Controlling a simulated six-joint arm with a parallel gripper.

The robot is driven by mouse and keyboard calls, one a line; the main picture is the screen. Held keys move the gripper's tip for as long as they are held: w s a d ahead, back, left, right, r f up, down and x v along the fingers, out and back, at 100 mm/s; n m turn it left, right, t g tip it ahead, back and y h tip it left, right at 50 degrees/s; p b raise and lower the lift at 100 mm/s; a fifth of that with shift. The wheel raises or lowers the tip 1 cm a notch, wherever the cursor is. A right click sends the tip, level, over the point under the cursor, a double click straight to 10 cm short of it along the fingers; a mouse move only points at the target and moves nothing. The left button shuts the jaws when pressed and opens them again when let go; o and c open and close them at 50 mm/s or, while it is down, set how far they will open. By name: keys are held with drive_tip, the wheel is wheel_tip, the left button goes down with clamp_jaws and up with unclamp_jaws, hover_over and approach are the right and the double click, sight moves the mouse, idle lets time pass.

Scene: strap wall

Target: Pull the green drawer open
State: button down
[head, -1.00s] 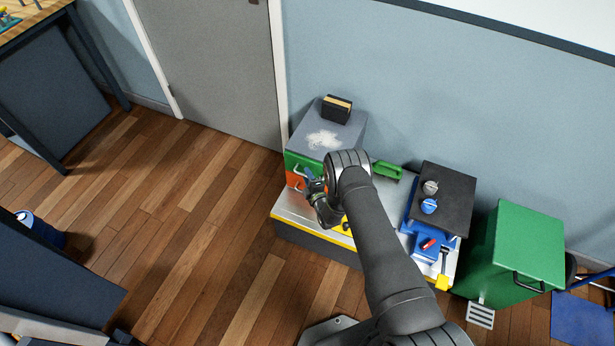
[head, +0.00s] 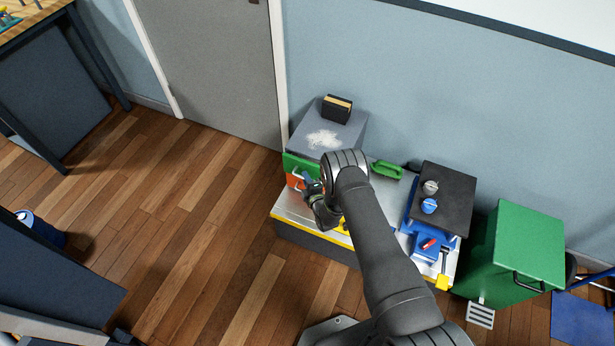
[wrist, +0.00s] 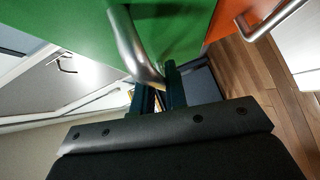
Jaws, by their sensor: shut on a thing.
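The green drawer (head: 299,163) is in the cabinet on the bench by the wall, above an orange drawer (head: 294,182). In the wrist view its green front (wrist: 85,30) fills the upper left, with a metal bar handle (wrist: 127,38). My gripper (wrist: 159,88) is shut on the handle's near end, with dark fingers on either side of it. In the head view my gripper (head: 312,189) is in front of the cabinet, partly covered by my arm. I cannot tell whether the drawer stands out from the cabinet.
The orange drawer has its own metal handle (wrist: 262,25). A dark block (head: 337,109) lies on the grey cabinet top (head: 350,135). A green object (head: 387,170), a blue stand (head: 424,248) and a green bin (head: 522,250) are to the right.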

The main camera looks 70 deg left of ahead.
drive_tip(key=s+d, duration=1.1)
drive_tip(key=c, duration=1.5)
unclamp_jaws()
drive_tip(key=shift+o, duration=0.2)
drive_tip(key=d+r, duration=0.2)
drive_tip(key=d, duration=1.5)
drive_tip(key=shift+w+r, duration=0.15)
drive_tip(key=shift+r, duration=0.1)
drive_tip(key=a+f, duration=0.2)
drive_tip(key=a, duration=1.5)
drive_tip(key=shift+f, duration=0.25)
